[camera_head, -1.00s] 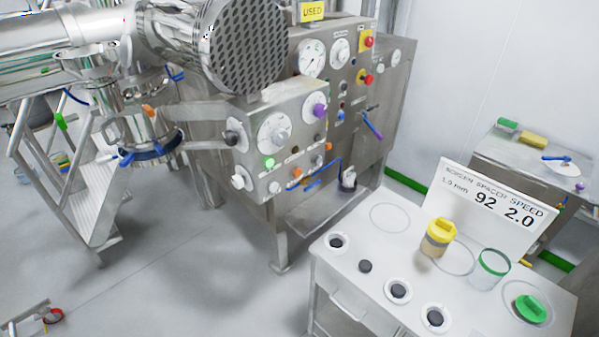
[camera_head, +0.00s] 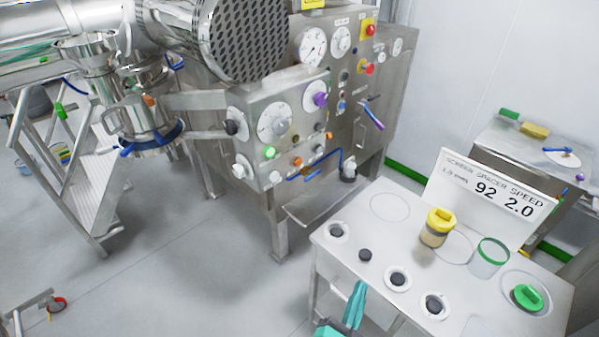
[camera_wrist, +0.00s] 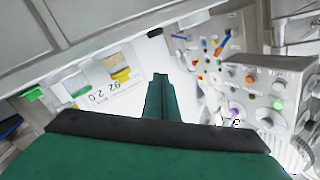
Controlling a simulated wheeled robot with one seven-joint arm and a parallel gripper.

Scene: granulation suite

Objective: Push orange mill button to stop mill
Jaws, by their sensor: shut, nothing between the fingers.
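The mill's control panel (camera_head: 285,130) stands in the middle of the head view. An orange button (camera_head: 296,161) sits on its lower row, right of a lit green button (camera_head: 270,152). A smaller orange part (camera_head: 330,135) shows at the panel's right edge. In the wrist view the panel (camera_wrist: 265,95) is turned round at the right, with the green button (camera_wrist: 279,104) and a small orange spot (camera_wrist: 250,79). My gripper (camera_head: 359,290), teal, is shut and empty at the bottom of the head view, over the table's front edge and well apart from the panel. Its fingers (camera_wrist: 160,80) also show in the wrist view.
A white table (camera_head: 375,235) holds a yellow-lidded jar (camera_head: 438,228), a green-rimmed jar (camera_head: 489,258), a green-lidded item (camera_head: 528,297), black knobs and a sign (camera_head: 490,190). Metal stairs (camera_head: 85,190) stand left. Floor (camera_head: 190,265) between them is clear.

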